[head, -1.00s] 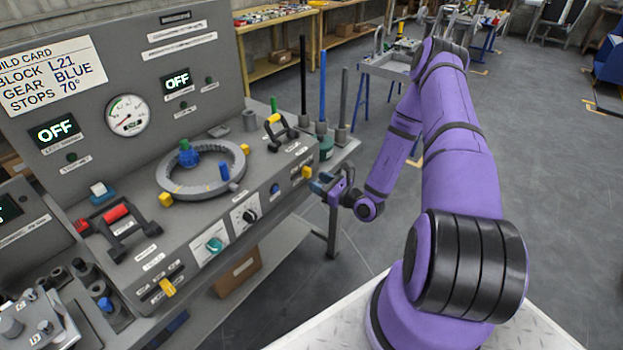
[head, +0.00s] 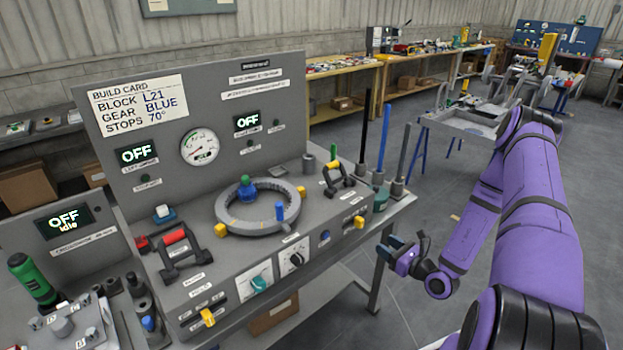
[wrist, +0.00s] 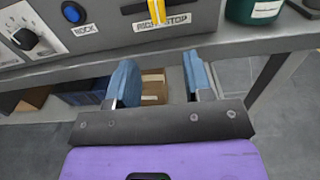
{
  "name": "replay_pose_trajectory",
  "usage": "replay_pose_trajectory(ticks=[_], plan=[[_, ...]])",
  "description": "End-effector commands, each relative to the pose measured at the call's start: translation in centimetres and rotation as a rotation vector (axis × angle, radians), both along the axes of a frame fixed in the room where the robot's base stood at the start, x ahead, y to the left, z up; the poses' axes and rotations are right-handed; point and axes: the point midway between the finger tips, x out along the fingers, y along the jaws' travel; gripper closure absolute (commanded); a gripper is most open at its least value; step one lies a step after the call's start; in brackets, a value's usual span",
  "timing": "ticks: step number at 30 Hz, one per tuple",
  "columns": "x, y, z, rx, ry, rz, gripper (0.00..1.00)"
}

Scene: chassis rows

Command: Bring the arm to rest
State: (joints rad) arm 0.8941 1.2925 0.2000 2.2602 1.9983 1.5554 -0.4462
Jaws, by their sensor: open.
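My purple arm (head: 540,235) reaches out from the lower right of the head view and bends back toward the bench. My gripper (head: 388,252) is in front of the bench's right part, apart from it. In the wrist view the two blue-grey fingers of my gripper (wrist: 160,84) stand apart with nothing between them. Beyond the fingers are the bench's front face with a yellow tab (wrist: 157,12) and a blue button (wrist: 73,12), and boxes on the lower shelf.
A grey tray table (head: 465,125) stands behind my arm. The floor (head: 400,320) between bench and arm is clear.

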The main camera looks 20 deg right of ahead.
Motion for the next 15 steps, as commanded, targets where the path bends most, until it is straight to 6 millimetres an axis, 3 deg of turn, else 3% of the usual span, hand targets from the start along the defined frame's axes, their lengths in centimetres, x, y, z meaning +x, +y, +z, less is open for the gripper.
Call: replay_pose_trajectory(ticks=[4, 7, 15], plan=[[0.1, 0.1, 0.4, -0.005, -0.005, 0.012, 0.53], [0.6, 0.6, 1.9, -0.025, -0.024, 0.062, 0.53], [1.9, 4.2, 9.8, -0.152, -0.118, 0.362, 0.53]])
